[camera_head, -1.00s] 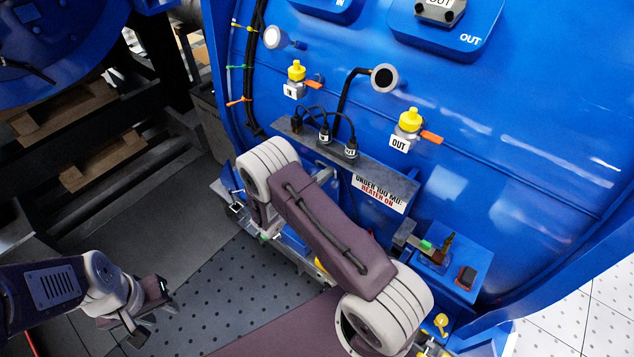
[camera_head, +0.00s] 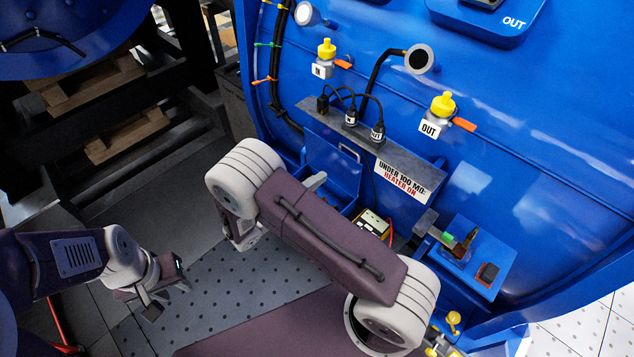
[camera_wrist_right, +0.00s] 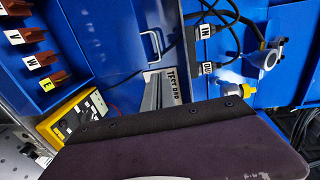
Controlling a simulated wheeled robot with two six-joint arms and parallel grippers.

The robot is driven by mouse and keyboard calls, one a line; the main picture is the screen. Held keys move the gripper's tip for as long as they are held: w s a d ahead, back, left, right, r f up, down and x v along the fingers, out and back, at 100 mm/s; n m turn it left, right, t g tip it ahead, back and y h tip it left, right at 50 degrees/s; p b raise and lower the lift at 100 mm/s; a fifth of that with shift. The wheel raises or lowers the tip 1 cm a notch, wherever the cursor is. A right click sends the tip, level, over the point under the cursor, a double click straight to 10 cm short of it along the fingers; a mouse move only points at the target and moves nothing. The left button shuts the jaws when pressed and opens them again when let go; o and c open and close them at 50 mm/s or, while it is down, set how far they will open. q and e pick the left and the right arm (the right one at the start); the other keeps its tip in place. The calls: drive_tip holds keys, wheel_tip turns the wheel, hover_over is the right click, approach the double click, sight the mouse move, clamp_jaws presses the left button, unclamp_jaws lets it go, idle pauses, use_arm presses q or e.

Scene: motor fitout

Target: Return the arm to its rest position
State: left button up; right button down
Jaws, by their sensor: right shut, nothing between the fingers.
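My right arm (camera_head: 330,235) reaches in from the lower right and bends down at its pale wrist joint (camera_head: 245,178). Its gripper end (camera_head: 242,236) is mostly hidden behind the wrist, low in front of the blue motor housing (camera_head: 540,130). In the right wrist view a dark, bolted edge of my own hardware (camera_wrist_right: 160,122) fills the bottom, with no object held. My left gripper (camera_head: 168,298) hangs at the lower left over the dark floor, touching nothing; its finger gap is unclear.
Pallets (camera_head: 125,135) stand at left.

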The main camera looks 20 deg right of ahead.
drive_tip(key=shift+a+r, duration=0.15)
drive_tip(key=shift+a, duration=0.15)
